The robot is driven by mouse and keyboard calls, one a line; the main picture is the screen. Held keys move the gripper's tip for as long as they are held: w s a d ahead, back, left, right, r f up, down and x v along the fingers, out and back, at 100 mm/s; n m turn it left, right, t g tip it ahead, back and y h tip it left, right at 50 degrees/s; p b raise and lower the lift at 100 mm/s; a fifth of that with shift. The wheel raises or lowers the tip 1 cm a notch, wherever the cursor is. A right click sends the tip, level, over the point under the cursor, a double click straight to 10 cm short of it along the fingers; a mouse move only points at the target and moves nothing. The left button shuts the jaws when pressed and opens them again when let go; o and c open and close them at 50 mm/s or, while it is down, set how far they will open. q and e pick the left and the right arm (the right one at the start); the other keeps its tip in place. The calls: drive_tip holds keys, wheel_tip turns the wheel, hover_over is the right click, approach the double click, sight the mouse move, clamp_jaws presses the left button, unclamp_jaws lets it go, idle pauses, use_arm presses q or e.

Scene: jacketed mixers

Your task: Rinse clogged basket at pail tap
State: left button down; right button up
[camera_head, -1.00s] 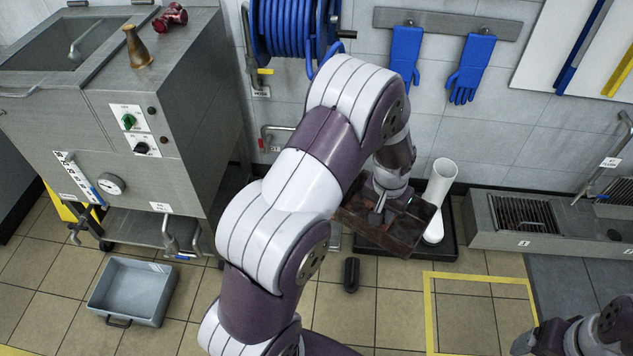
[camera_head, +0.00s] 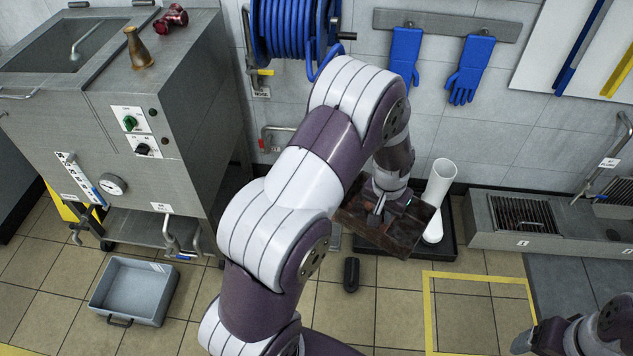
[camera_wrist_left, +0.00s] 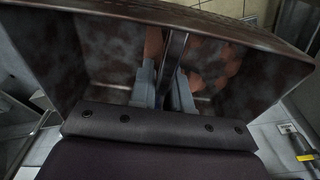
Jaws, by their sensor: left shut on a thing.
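The basket (camera_head: 410,230) is a dark, brown-stained open box, held tilted above the floor in the middle of the head view. My left gripper (camera_head: 379,208) is shut on a bar inside it. The left wrist view shows the stained basket wall (camera_wrist_left: 240,75) close up, with orange-brown patches, and the left fingers (camera_wrist_left: 172,85) on both sides of the central bar. My right gripper (camera_head: 522,342) shows only partly at the bottom right; its jaws are unclear. A wall tap (camera_head: 275,135) with a red tag is partly hidden behind my left arm.
A steel trough with a grate (camera_head: 522,213) and a labelled bent pipe (camera_head: 600,175) is at right. A grey tub (camera_head: 135,288) sits on the floor left. A yellow-outlined floor square (camera_head: 470,315) is clear.

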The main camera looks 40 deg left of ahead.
use_arm(q)
drive_tip(key=shift+w, duration=0.1)
drive_tip(key=shift+w+a, duration=0.1)
drive_tip(key=shift+w, duration=0.45)
drive_tip(key=shift+s+p, duration=0.15)
drive_tip(key=shift+p, duration=0.15)
drive_tip(key=shift+s, duration=0.5)
drive_tip(key=shift+w, duration=0.1)
drive_tip(key=shift+w+p, duration=0.3)
drive_tip(key=shift+w, duration=0.25)
